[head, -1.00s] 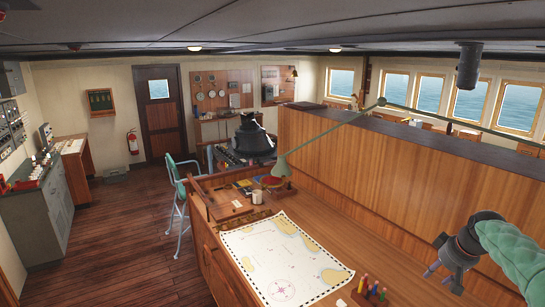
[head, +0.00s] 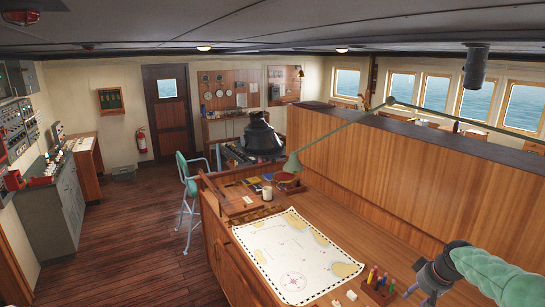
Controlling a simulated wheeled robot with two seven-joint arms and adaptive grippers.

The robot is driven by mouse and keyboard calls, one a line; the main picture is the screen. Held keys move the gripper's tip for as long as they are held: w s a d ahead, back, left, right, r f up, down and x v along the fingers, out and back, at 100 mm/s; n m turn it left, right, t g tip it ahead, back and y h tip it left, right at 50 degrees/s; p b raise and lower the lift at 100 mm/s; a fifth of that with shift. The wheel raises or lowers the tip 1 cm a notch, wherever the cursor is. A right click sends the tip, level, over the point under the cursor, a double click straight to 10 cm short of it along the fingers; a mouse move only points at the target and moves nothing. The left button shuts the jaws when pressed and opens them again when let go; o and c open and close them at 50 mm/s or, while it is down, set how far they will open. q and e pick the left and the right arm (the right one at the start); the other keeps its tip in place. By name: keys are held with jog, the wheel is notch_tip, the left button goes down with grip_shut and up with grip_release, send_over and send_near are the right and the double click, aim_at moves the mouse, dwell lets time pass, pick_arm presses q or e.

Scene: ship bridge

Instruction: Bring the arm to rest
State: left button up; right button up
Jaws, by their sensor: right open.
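My right gripper (head: 420,295) hangs at the lower right of the head view, on the end of my green-sleeved right arm (head: 485,270). It is open, with nothing seen between its fingers. It is above the right front part of the wooden chart table (head: 345,225), to the right of a wooden block with coloured pens (head: 378,285). My left gripper does not show.
A sea chart (head: 290,250) lies flat on the table. A green desk lamp (head: 293,163) stretches its long arm over the table toward the wooden partition (head: 400,165). A white mug (head: 267,193) stands near the lamp. A teal chair (head: 190,185) stands left of the table.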

jog(key=s+a+f+m+g+y, duration=0.1)
jog(key=s+a+f, duration=0.3)
jog(key=a+f, duration=0.75)
jog(key=s+a+f+g+y, duration=0.1)
jog(key=s+a+f, duration=0.3)
jog(key=a+f, duration=0.75)
jog(key=s+a+f+m+g, duration=0.1)
jog(key=s+a+f, duration=0.35)
jog(key=s, duration=0.35)
jog(key=s+a+f+m+y+b, duration=0.1)
jog(key=s+a+f, duration=0.2)
jog(key=s+f, duration=0.3)
jog(key=s+a+f+g, duration=0.1)
jog(key=s+a+f, duration=0.3)
jog(key=s, duration=0.5)
notch_tip(320, 180, down, 31)
jog(key=w+a+b, duration=0.2)
jog(key=b, duration=3.1)
jog(key=shift+w+n, duration=0.15)
jog(key=shift+n, duration=0.15)
